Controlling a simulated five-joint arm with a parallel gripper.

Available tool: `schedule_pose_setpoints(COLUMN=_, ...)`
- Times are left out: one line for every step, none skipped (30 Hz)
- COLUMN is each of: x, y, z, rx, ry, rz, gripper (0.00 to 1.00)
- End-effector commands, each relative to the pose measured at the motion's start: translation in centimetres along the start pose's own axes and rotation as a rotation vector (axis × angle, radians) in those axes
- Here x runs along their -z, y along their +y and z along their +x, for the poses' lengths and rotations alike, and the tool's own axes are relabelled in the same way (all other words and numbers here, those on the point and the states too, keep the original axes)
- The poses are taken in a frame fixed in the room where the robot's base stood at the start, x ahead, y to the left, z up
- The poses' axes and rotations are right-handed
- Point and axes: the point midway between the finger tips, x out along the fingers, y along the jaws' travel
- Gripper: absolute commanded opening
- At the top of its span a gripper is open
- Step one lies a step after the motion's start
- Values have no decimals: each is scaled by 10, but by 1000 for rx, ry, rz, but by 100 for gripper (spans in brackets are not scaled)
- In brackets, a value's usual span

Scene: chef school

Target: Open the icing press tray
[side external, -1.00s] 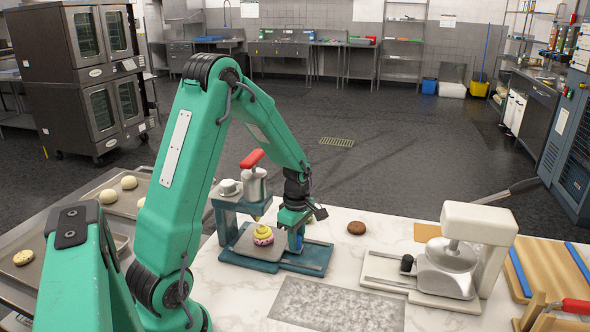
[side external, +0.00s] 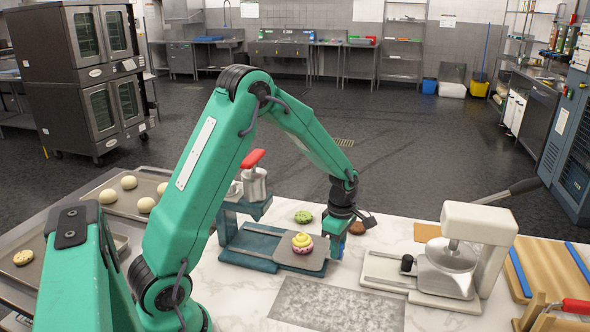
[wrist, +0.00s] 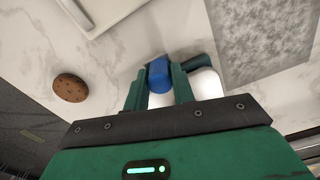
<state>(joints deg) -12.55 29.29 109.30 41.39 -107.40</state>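The icing press stands on the counter with a teal frame (side external: 243,207), a red lever (side external: 253,157) and a metal cylinder. Its grey tray (side external: 312,264) is slid out to the right along the teal base, clear of the nozzle. A cupcake with yellow and pink icing (side external: 302,243) sits on the tray. My gripper (side external: 337,245) is at the tray's outer right end. In the wrist view, the blue tray knob (wrist: 158,75) sits snugly between my two green fingers (wrist: 157,90), which appear shut on it. The lower part of the knob is hidden.
A brown cookie (side external: 357,228) lies just right of my gripper; it shows in the wrist view (wrist: 70,87). A green cookie (side external: 303,217) lies behind the press. A white press (side external: 478,224) stands farther right. A grey speckled mat (side external: 335,304) lies in front.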

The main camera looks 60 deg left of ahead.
Motion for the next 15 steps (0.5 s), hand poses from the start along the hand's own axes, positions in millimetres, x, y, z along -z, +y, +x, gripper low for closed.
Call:
schedule_pose_setpoints(x=0, y=1, z=-1, rx=-3, ry=-1, rz=-1, gripper=34)
schedule_pose_setpoints(x=0, y=1, z=-1, rx=-3, ry=-1, rz=-1, gripper=40)
schedule_pose_setpoints(x=0, y=0, z=-1, rx=-2, ry=-1, rz=-1, gripper=46)
schedule_pose_setpoints(x=0, y=0, z=-1, rx=-2, ry=-1, rz=-1, gripper=46)
schedule_pose_setpoints(x=0, y=0, z=-1, rx=-2, ry=-1, rz=-1, gripper=46)
schedule_pose_setpoints(x=0, y=0, z=0, rx=-1, ry=0, rz=-1, gripper=46)
schedule_pose_setpoints(x=0, y=0, z=0, rx=-1, ry=0, rz=-1, gripper=46)
schedule_pose_setpoints(x=0, y=0, z=0, rx=-1, ry=0, rz=-1, gripper=46)
schedule_pose_setpoints(x=0, y=0, z=0, rx=-1, ry=0, rz=-1, gripper=46)
schedule_pose_setpoints(x=0, y=0, z=0, rx=-1, ry=0, rz=0, gripper=46)
schedule_pose_setpoints(x=0, y=0, z=0, rx=0, ry=0, rz=0, gripper=46)
schedule_pose_setpoints(x=0, y=0, z=-1, rx=0, ry=0, rz=0, gripper=46)
schedule_pose_setpoints(x=0, y=0, z=-1, rx=0, ry=0, rz=0, gripper=46)
schedule_pose_setpoints(x=0, y=0, z=-2, rx=0, ry=0, rz=0, gripper=46)
schedule_pose_setpoints(x=0, y=0, z=-3, rx=0, ry=0, rz=0, gripper=46)
